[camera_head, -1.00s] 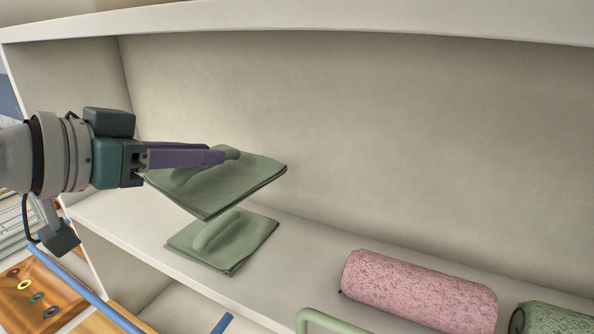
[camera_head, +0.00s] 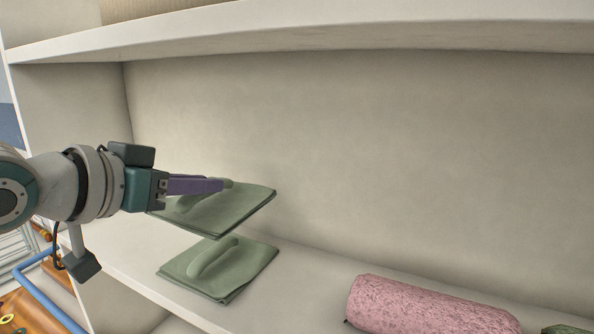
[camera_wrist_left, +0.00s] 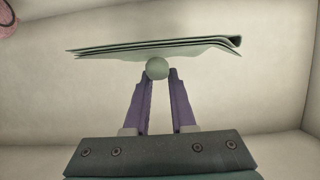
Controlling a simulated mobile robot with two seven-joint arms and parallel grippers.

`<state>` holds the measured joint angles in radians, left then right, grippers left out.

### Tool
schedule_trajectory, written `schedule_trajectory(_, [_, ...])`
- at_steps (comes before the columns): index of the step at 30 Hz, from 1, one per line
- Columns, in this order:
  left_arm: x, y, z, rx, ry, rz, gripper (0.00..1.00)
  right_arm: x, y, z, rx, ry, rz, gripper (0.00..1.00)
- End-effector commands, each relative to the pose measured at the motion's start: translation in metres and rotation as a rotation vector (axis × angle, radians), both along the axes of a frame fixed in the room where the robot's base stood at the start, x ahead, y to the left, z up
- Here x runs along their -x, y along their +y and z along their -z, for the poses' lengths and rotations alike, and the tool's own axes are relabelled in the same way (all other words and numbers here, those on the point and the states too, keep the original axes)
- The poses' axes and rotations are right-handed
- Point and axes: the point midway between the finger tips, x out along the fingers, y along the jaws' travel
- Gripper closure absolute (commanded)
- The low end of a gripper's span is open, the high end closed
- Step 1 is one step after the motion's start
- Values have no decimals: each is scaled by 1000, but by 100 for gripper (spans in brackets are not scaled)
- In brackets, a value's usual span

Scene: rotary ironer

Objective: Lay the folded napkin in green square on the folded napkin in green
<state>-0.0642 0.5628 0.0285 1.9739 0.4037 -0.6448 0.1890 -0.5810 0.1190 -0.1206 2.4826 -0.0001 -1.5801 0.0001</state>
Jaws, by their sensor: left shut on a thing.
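My left gripper (camera_head: 222,185) has purple fingers and is shut on the raised ridge of a folded green napkin (camera_head: 236,208). It holds this napkin roughly level in the air above the shelf. In the left wrist view the fingers (camera_wrist_left: 157,80) close on the round end of the ridge, and the napkin's layered edge (camera_wrist_left: 150,48) spans across. A second folded green napkin (camera_head: 232,275), also with a raised ridge, lies on the shelf (camera_head: 290,300). It is just below the held one, with a gap between them. My right gripper does not show.
A pink speckled roll (camera_head: 430,308) lies on the shelf to the right, with a dark green item (camera_head: 565,329) beyond it. An upper shelf board (camera_head: 330,30) runs overhead. The back wall and the left side panel bound the space.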

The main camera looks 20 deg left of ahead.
Motion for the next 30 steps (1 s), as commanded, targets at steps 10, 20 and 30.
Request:
schedule_trajectory(10, [0,0,44,1,2,0,100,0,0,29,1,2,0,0])
schedule_trajectory(20, [0,0,71,0,1,0,100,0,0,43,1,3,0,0])
schedule_trajectory(30, [0,0,76,0,0,0,100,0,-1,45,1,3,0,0])
